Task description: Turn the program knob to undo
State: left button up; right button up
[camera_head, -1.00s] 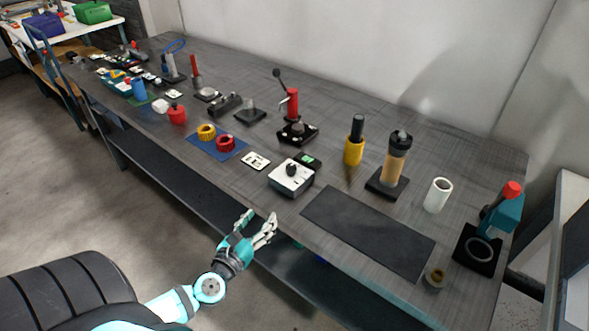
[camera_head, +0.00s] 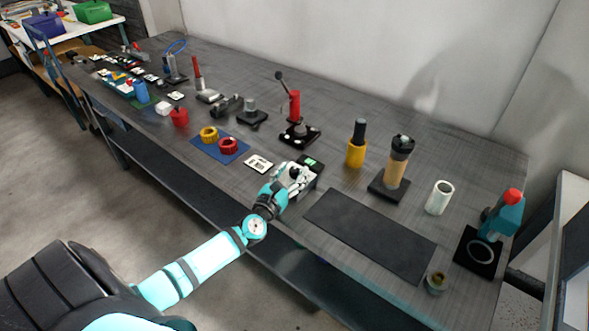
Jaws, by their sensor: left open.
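The program knob is a small dark knob (camera_head: 295,171) on top of a white control box (camera_head: 313,184) with a dark base and a green display at its back. The box sits near the front edge of the long workbench. My left gripper (camera_head: 292,178) is open at the box, with its fingers around or just beside the knob. The fingers hide most of the knob and the box's front left part, so I cannot tell whether they touch the knob. My right gripper is not in view.
A dark mat (camera_head: 370,234) lies right of the box. A white card (camera_head: 259,164) and a blue mat (camera_head: 203,147) with yellow and red rings lie left. A red lever press (camera_head: 295,107) and yellow holder (camera_head: 356,153) stand behind. The bench front is clear.

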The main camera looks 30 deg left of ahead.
pick_arm(q)
jog(key=shift+w+a, duration=0.15)
jog(key=shift+w, duration=0.7)
jog(key=shift+c, duration=0.2)
jog(key=shift+f, duration=0.1)
grip_shut()
